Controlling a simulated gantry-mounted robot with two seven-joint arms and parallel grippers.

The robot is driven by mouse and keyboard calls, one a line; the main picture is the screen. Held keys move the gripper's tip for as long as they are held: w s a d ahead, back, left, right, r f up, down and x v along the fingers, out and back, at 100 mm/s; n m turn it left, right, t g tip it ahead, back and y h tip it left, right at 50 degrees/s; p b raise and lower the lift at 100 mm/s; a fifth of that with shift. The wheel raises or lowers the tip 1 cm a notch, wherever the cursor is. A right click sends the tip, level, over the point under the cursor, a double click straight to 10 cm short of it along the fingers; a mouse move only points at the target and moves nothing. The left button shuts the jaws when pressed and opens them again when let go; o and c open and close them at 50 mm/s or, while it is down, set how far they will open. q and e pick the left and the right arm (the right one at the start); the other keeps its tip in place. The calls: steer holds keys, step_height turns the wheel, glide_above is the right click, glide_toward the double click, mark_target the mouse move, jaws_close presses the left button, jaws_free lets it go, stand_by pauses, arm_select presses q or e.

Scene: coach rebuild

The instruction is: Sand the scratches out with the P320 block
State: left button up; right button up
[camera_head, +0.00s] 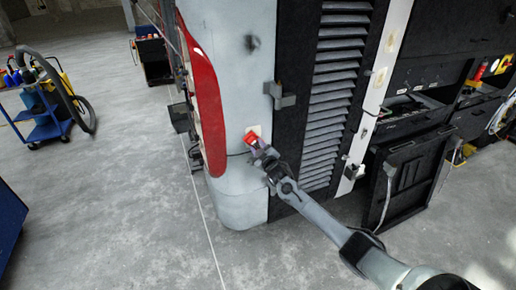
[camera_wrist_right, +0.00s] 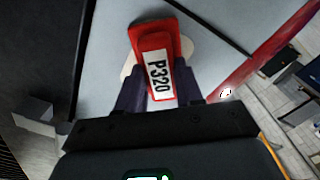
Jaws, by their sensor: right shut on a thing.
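The red P320 block (camera_wrist_right: 152,40) is in my right gripper (camera_wrist_right: 157,90), its white label facing the wrist camera. In the head view the red block (camera_head: 249,139) is at the lower part of the grey coach corner panel (camera_head: 235,85), beside the red stripe. It overlaps a pale beige patch (camera_head: 258,130), which shows on both sides of the block in the wrist view. The block looks to be at or very near the panel; contact cannot be told. Scratches cannot be made out, as the block hides part of the patch. My left gripper is not in view.
A grey bracket (camera_head: 280,95) sticks out just above my right gripper. A louvred grille (camera_head: 335,90) lies to the right, then an open black hatch (camera_head: 410,180). A blue cart (camera_head: 45,115) stands far left. The floor left of the coach is mostly clear.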

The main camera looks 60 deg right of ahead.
mark_target(254, 134)
steer(key=shift+r+p, duration=1.55)
steer(key=shift+r, duration=0.35)
step_height(254, 134, up, 3)
steer(key=p, duration=0.2)
steer(key=shift+p, duration=0.4)
steer(key=shift+r+p, duration=0.15)
steer(key=shift+p, duration=0.15)
steer(key=shift+f+b, duration=1.45)
steer(key=shift+f, duration=0.8)
steer(key=shift+f+b, duration=1.05)
steer(key=shift+f, duration=0.6)
steer(key=shift+f+b, duration=1.45)
steer(key=shift+f, duration=0.45)
steer(key=shift+r, duration=0.1)
